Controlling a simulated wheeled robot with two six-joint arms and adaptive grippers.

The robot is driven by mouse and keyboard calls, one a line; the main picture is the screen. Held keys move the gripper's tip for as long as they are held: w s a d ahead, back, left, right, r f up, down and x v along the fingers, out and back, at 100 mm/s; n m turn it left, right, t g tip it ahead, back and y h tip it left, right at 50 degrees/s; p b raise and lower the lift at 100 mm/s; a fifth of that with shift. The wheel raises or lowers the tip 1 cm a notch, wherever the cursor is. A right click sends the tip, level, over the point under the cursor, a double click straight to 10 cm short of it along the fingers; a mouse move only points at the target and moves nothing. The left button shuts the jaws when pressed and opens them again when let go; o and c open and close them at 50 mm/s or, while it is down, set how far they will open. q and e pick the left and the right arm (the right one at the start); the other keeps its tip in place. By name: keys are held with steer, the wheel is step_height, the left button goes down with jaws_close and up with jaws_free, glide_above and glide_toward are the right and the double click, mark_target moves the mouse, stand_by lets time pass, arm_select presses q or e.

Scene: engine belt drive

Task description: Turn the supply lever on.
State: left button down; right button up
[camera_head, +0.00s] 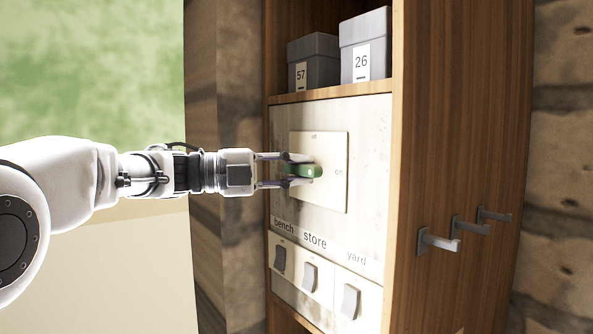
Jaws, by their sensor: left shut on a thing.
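The supply lever (315,171) is a green handle on a pale square plate (333,195) set in a light panel. The plate has small "off" lettering at its top and "on" at its right. The lever lies roughly level, its rounded end just left of the "on" lettering. My left gripper (303,170) comes in from the left and is shut on the lever, one finger above it and one below. The fingers hide part of the lever. My right gripper is not in view.
Below the plate are rocker switches labelled bench (280,260), store (310,277) and yard (350,301). Grey boxes marked 57 (314,48) and 26 (366,30) stand on the shelf above. Metal hooks (440,242) stick out from the cabinet's wooden right side (455,130).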

arm_select(q)
steer(key=c, duration=1)
jaws_free()
steer(key=shift+c, duration=0.2)
steer(key=v, duration=1.2)
steer(key=shift+f, duration=0.1)
